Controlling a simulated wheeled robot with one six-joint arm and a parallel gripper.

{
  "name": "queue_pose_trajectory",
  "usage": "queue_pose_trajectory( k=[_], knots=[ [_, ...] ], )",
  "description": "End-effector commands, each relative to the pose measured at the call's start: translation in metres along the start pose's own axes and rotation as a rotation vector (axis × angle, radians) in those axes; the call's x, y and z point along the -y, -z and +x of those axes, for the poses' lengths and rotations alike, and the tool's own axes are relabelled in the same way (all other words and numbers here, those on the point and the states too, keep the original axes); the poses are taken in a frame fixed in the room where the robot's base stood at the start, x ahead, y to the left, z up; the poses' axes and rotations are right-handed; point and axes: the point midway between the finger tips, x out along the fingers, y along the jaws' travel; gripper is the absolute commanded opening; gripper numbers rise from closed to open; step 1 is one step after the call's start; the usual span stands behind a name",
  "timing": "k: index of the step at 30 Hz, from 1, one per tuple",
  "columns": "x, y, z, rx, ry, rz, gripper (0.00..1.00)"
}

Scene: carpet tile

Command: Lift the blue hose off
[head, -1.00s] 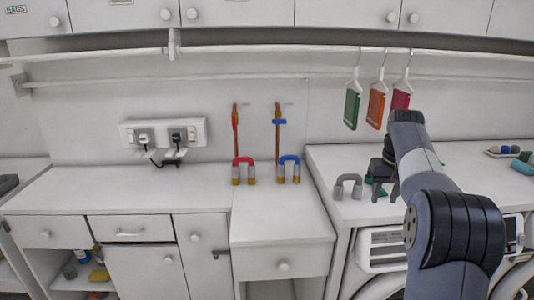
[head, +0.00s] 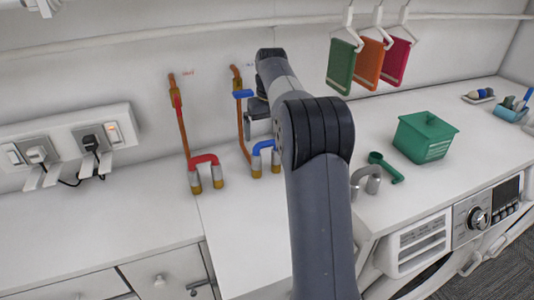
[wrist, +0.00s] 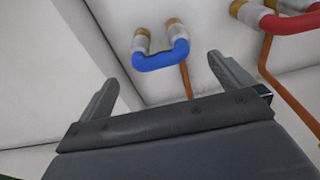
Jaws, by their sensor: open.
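The blue hose (head: 257,150) is a U-shaped piece with grey cuffs and brass ends, by the wall on the white counter, partly hidden behind my arm in the head view. It also shows in the wrist view (wrist: 163,57), just beyond the fingertips and between their lines. My gripper (wrist: 170,75) is open and empty, apart from the hose. In the head view my gripper (head: 258,122) is mostly hidden by the arm, above and close to the hose.
A red hose (head: 204,162) stands to the left, with copper pipes behind both. A grey hose (head: 366,179), green scoop (head: 386,167) and green box (head: 425,137) lie to the right. A socket panel (head: 70,145) is on the wall; coloured cloths (head: 343,66) hang above.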

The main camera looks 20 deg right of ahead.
Motion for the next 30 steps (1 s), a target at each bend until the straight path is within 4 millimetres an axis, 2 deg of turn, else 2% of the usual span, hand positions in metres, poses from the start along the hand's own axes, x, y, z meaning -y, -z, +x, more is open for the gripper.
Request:
queue_pose_trajectory(
  k=[8,16,25,30],
  knots=[
    [-0.002,-0.001,0.025,0.003,0.000,0.000,1.00],
    [-0.004,-0.002,0.061,0.001,0.000,0.000,1.00],
    [-0.004,-0.002,0.066,0.000,0.000,0.000,0.99],
    [-0.004,-0.002,0.065,0.000,0.000,0.000,0.85]
  ],
)
